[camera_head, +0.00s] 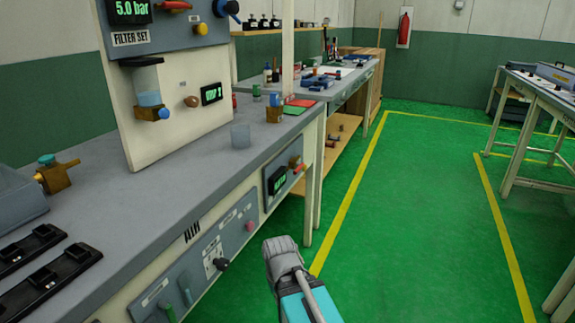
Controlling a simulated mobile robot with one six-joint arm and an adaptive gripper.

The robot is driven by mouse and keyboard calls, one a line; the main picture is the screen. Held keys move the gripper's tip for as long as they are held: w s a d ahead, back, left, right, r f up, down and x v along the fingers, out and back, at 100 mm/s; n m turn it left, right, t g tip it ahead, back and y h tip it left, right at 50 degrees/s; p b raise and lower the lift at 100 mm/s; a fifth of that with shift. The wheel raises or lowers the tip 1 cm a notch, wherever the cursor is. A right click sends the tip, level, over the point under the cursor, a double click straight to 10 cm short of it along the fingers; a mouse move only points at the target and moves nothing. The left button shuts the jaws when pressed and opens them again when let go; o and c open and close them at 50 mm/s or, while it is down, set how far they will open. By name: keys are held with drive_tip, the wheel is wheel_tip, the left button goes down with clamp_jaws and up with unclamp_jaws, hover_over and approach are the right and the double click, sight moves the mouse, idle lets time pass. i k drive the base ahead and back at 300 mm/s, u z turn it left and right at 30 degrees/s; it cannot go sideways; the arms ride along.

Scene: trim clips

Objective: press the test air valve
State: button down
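No label that I can read says test air, so I cannot tell which control is the test air valve. On the bench front, a small panel holds a dark display (277,180) and a red and brass control (296,163). A lower grey-blue panel carries a black knob (222,264), a pink knob (249,226) and a blue-green lever (185,289). My gripper (279,252), the grey end of my teal arm, is in front of the bench, right of the lower panel, apart from these controls. Its fingers cannot be made out.
Green floor (410,200) with yellow lines is clear on the right. Another table (545,95) stands far right.

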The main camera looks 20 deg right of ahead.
sight(299, 169)
drive_tip(key=u, duration=0.15)
drive_tip(key=k, duration=1.45)
drive_tip(key=z, duration=0.4)
drive_tip(key=i, duration=1.65)
drive_tip(key=u, duration=0.05)
